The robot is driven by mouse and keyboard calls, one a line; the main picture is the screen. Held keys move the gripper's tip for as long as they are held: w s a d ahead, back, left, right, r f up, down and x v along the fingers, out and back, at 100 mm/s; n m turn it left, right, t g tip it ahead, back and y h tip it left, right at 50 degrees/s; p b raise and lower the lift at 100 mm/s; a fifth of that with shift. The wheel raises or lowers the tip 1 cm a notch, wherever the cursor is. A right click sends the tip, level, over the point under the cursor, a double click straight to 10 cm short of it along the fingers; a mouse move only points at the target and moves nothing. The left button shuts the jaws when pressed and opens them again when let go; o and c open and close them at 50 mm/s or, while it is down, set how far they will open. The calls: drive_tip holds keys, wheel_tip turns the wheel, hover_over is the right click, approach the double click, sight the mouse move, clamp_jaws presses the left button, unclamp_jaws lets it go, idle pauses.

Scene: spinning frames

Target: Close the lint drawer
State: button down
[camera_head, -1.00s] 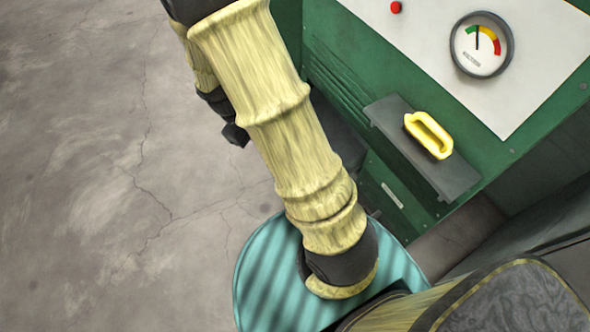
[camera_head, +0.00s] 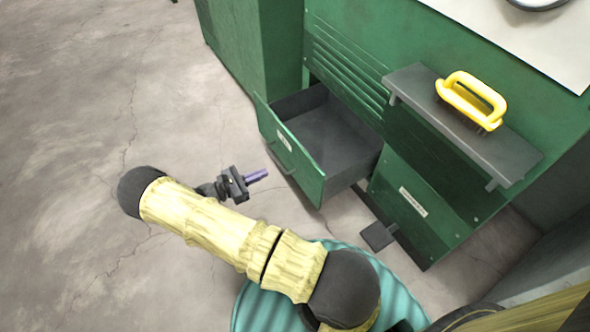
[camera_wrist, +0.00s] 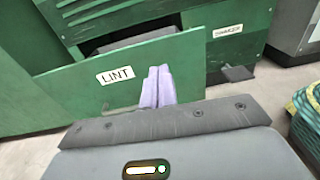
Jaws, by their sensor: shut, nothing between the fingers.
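The lint drawer (camera_head: 292,162) sticks out of the green machine, open, with a dark empty inside. Its green front carries a white label and a handle. In the wrist view the drawer front (camera_wrist: 60,90) shows the label "LINT" (camera_wrist: 115,75). My gripper (camera_head: 262,174) has purple fingers, shut and empty. It is just to the left of the drawer front, pointing at it, and seems apart from it in the head view. In the wrist view the fingers (camera_wrist: 157,87) overlap the front's right part, right of the label; I cannot tell if they touch. They hide part of the front.
The green machine (camera_head: 345,60) stands behind the drawer. A dark shelf (camera_head: 420,88) with a yellow-handled object (camera_head: 470,98) juts out to the right. A dark pedal (camera_head: 378,236) sits low, below a second labelled panel (camera_head: 412,202). Bare concrete floor (camera_head: 80,100) lies left.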

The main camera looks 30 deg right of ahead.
drive_tip(key=shift+w+a+f+n+t+h, duration=0.15)
drive_tip(key=shift+w+f+n+t+h, duration=0.2)
drive_tip(key=shift+f, duration=0.3)
drive_tip(key=b, duration=0.4)
approach(303, 154)
drive_tip(key=d, duration=0.5)
drive_tip(key=shift+d, duration=0.25)
drive_tip(key=shift+d+r, duration=0.1)
drive_tip(key=shift+d, duration=0.6)
